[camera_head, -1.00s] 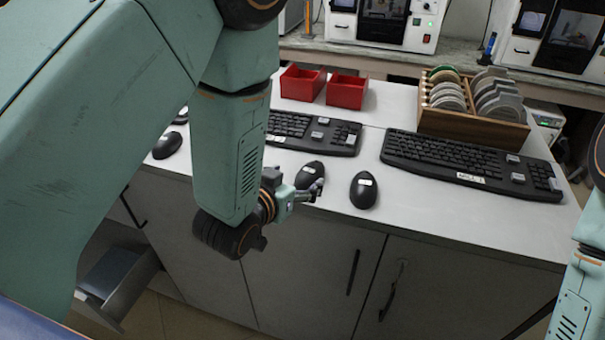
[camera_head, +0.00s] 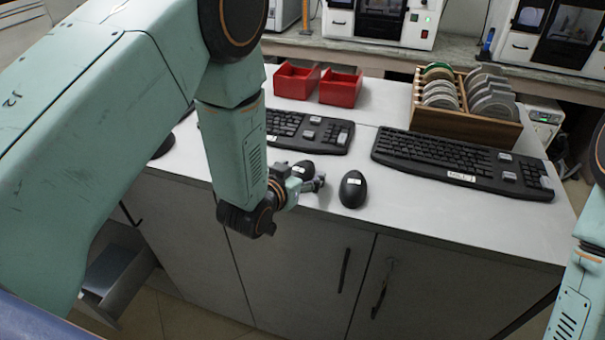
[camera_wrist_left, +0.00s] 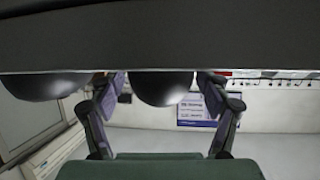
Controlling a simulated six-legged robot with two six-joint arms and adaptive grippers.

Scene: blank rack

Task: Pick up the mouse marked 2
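Three black mice lie along the desk's front edge in the head view. The middle mouse (camera_head: 303,166) is partly hidden by my left gripper (camera_head: 314,183). The right mouse (camera_head: 353,190) stands clear, to the right of the gripper. The left mouse (camera_head: 163,147) is mostly hidden by my arm. The middle and right mice carry small white labels, too small to read. In the left wrist view my left gripper (camera_wrist_left: 163,112) is open, and a dark rounded mouse (camera_wrist_left: 163,90) shows between its fingers; another mouse (camera_wrist_left: 42,86) shows at the left. My right gripper is out of view.
Two black keyboards (camera_head: 455,160) (camera_head: 283,126) lie behind the mice. Red bins (camera_head: 340,90) and a wooden rack (camera_head: 465,124) of discs stand farther back. Grey cabinet doors (camera_head: 290,262) drop below the desk edge. The desk right of the right mouse is clear.

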